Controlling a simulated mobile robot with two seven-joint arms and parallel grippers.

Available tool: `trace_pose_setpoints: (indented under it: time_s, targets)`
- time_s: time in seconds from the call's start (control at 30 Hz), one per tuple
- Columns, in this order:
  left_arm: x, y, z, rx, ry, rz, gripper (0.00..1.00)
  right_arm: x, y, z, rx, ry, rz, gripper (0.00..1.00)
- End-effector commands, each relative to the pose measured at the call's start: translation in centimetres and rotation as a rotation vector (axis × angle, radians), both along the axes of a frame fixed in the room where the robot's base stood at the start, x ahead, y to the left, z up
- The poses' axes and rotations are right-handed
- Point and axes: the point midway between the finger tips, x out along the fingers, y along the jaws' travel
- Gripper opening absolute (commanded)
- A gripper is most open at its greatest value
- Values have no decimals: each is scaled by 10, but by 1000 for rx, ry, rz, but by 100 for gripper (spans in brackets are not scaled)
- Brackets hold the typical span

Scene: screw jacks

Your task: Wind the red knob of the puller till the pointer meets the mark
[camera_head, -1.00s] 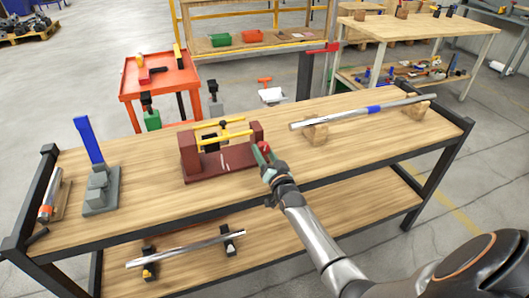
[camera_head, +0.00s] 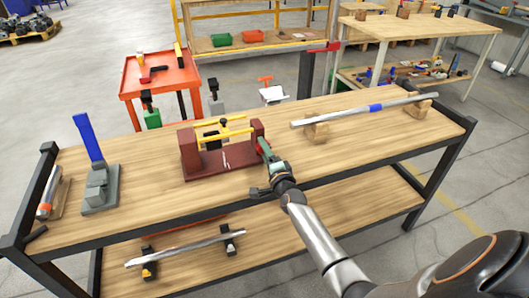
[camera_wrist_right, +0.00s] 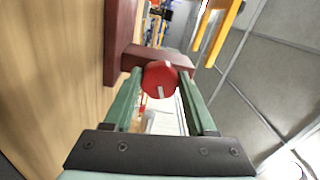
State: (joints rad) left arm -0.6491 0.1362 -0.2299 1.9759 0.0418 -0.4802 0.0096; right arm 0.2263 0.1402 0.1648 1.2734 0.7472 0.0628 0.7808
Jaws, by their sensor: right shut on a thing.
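The puller is a dark red frame (camera_head: 190,155) with two yellow bars (camera_head: 222,134) across its top, standing mid-bench. My right gripper (camera_head: 263,146) is at the puller's right end, its green fingers reaching in from the front right. In the right wrist view, the round red knob (camera_wrist_right: 160,77) sits between the two fingertips, with a pale line on its face. The gripper is shut on it. In the head view the fingers hide the knob. The pointer and mark are too small to make out. My left gripper is not in view.
A grey stand with a blue lever (camera_head: 89,140) is at the bench's left. A metal bar with a blue band (camera_head: 375,108) rests on wooden blocks at the right. Another bar (camera_head: 185,250) lies on the lower shelf. The bench (camera_head: 335,155) is clear in front of the blocks.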

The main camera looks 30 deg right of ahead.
Motion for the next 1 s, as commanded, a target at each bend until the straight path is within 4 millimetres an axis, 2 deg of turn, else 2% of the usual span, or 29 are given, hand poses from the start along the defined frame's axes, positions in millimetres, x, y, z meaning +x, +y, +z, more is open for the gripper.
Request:
trace_pose_setpoints:
  time_s: [0.4, 0.97, 1.0]
  targets:
    - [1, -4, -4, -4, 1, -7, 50, 0, 0, 0, 201, -47, 0, 1]
    - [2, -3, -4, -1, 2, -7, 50, 0, 0, 1, 231, -54, 0, 1]
    - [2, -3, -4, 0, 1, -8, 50, 0, 0, 1, 231, -54, 0, 58]
